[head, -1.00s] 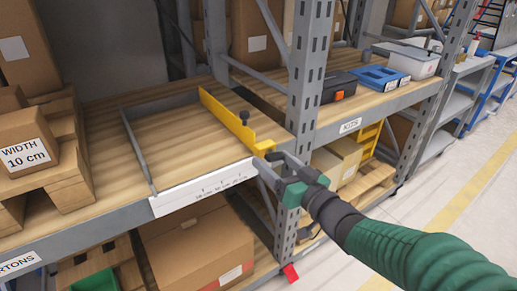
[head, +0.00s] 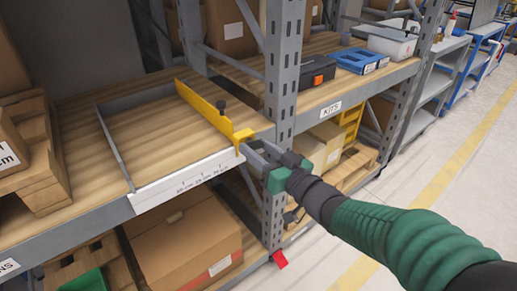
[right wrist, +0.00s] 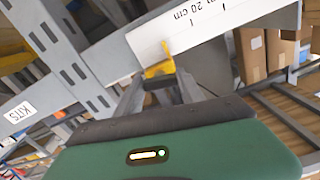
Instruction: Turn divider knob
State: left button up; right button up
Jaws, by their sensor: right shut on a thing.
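The yellow divider (head: 205,108) stands on edge on the wooden shelf, running from back to front near the right end of the white ruler strip (head: 185,185). My right gripper (head: 247,151) is shut on the divider's yellow front end, which hangs over the shelf edge, and is apart from the black knob. In the right wrist view, the yellow end (right wrist: 158,64) shows between the gripper's fingers (right wrist: 158,92). The fingers partly hide the contact. My left gripper is not in view.
A grey upright post (head: 285,85) stands just right of the divider. A grey side rail (head: 115,148) bounds the bay at left. Cartons on a pallet (head: 30,150) stand at far left. A large carton (head: 185,240) sits below. The shelf between rail and divider is bare.

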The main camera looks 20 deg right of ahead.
jog(key=n, duration=0.2)
jog(key=shift+n, duration=0.4)
jog(key=shift+n+b, duration=0.6)
jog(key=shift+n, duration=1.1)
jog(key=o, duration=1.4)
jog(key=shift+d, duration=0.1)
jog(key=shift+c, duration=0.2)
